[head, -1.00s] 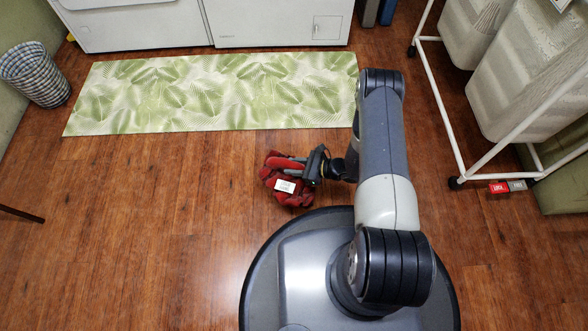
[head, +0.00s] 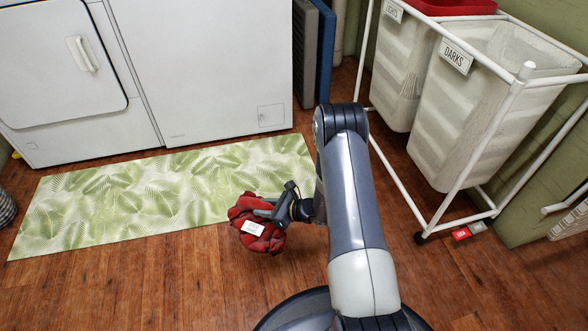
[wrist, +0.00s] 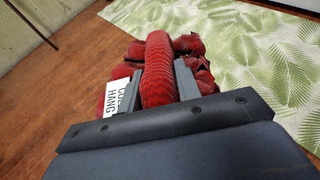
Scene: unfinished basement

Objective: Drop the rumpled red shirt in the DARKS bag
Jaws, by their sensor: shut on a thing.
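The rumpled red shirt (head: 262,236) is bunched in my gripper (head: 268,209), to the left of my arm in the head view. A white tag hangs on it. In the wrist view a fold of the red shirt (wrist: 158,75) is pinched between the two grey fingers of my gripper (wrist: 158,83), and the tag shows part of the words "COLD" and "HANG". The DARKS bag (head: 470,110) is a whitish bag with a "DARKS" label, hung in a white frame at the upper right. Its top is open and my gripper is well away from it.
A second bag labelled LIGHTS (head: 398,75) hangs left of the DARKS bag, and something red (head: 450,6) lies over the rack top. The white frame (head: 485,155) stands on casters. A leaf-pattern mat (head: 150,195) lies before white appliances (head: 200,70).

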